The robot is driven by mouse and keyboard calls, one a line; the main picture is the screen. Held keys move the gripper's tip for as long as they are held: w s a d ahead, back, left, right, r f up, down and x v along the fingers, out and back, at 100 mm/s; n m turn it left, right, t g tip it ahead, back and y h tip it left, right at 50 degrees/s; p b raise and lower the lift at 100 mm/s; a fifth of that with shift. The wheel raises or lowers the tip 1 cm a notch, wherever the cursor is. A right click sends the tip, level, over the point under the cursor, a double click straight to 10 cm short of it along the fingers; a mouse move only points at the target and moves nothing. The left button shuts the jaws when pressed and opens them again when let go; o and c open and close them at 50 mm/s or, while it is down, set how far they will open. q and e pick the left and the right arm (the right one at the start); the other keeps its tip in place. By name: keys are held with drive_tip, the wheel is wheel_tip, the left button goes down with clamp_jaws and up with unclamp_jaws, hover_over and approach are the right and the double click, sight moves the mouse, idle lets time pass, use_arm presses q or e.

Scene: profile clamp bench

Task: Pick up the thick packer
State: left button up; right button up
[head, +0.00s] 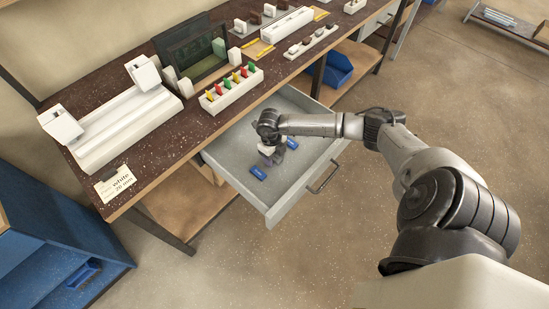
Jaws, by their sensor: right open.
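My right gripper (272,155) is over the open grey drawer (233,165), pointing down into it, with its jaws open. Two blue pieces are in the drawer: one blue piece (258,173) lies just in front of the gripper, and another blue piece (291,143) is partly hidden beside the gripper. I cannot tell which piece is the thick packer, or whether the fingers touch anything. A white rack (232,92) on the bench holds several red, yellow and green packers. My left gripper is not in view.
A white clamp fixture (125,125) stands on the left of the dark bench top, with a label (115,184) reading "white 20 mm" at the edge. The drawer handle (323,178) juts out in front. A blue bin (335,70) sits on the shelf below.

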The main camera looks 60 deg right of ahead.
drive_tip(key=shift+c, duration=0.4)
drive_tip(key=c, duration=0.9)
drive_tip(key=shift+r, duration=0.15)
